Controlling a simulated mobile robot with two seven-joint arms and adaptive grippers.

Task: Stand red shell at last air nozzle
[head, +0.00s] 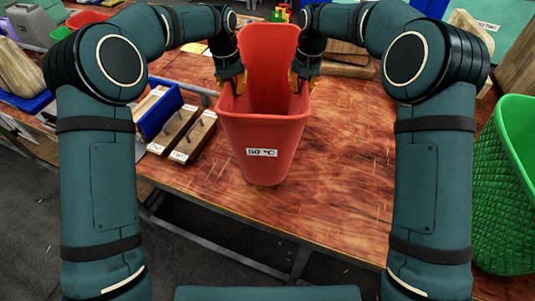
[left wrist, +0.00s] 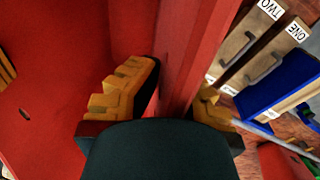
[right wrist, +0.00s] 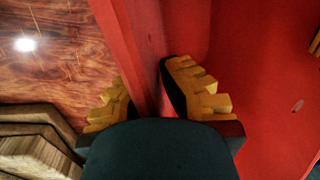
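The red shell (head: 262,135), a tall open-topped bin with a "50 °C" label on its front, is upright at the front middle of the wooden table. Its back wall rises higher than its front. My left gripper (head: 232,82) is shut on its left side wall (left wrist: 185,55), one finger inside and one outside. My right gripper (head: 303,82) is shut on its right side wall (right wrist: 138,45) in the same way. I cannot tell whether its base touches the table. I cannot make out an air nozzle in any view.
A green basket (head: 505,190) stands at the right edge. Handled wooden blocks (head: 180,130) labelled ONE and TWO and a blue holder (head: 160,112) lie left of the shell. Wooden boards (head: 345,62) lie behind it. The table (head: 350,150) right of the shell is clear.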

